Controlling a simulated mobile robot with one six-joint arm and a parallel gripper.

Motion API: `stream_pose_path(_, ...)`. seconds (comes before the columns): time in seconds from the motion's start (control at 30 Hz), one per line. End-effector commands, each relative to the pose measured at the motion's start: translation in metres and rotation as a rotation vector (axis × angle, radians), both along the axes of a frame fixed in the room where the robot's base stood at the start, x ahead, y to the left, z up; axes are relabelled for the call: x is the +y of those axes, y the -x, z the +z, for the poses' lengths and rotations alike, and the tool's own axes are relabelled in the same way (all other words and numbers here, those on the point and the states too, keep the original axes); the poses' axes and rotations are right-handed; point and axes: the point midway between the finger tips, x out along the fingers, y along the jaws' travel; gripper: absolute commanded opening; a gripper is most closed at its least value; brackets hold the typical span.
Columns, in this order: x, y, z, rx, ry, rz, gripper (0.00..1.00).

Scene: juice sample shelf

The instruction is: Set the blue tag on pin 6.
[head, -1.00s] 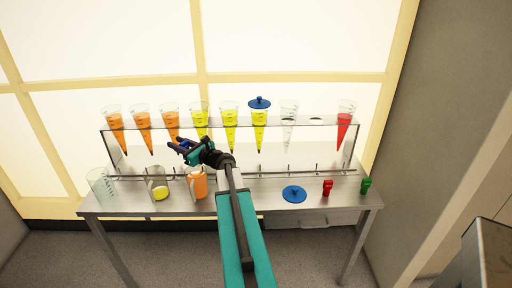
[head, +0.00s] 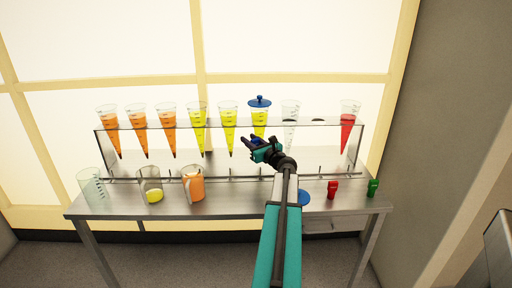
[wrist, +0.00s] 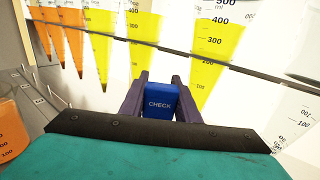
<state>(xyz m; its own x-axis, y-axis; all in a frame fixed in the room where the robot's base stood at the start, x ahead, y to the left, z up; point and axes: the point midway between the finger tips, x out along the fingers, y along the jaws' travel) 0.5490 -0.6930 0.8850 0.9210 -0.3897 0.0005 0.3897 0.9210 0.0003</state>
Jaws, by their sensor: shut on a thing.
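My gripper (head: 249,144) is shut on the blue tag (wrist: 161,103), which reads CHECK and sits upright between the fingers in the wrist view. In the head view the tag (head: 256,141) is small and partly covered by the gripper. They are in front of the shelf, near the sixth cone from the left, a yellow one (head: 259,119) with a blue lid on top. The pins stand along a low rail (head: 215,178) at the back of the table. Pin numbers cannot be read, and my arm hides part of the rail, so I cannot make out pin 6.
Several cones hang in the shelf (head: 180,127): orange, yellow, clear and red (head: 348,130). On the table stand beakers, an orange jug (head: 194,184), a red clip (head: 332,189) and a green clip (head: 373,187).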

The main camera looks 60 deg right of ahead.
Motion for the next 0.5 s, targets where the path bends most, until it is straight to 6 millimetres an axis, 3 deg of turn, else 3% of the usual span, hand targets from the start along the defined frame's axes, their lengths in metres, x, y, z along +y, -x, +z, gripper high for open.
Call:
stream_pose_path(0.2, -0.014, 0.019, -0.005, 0.0, 0.0, -0.027, 0.04)
stream_pose_path(0.5, -0.014, 0.019, -0.004, 0.0, 0.0, -0.028, 0.04)
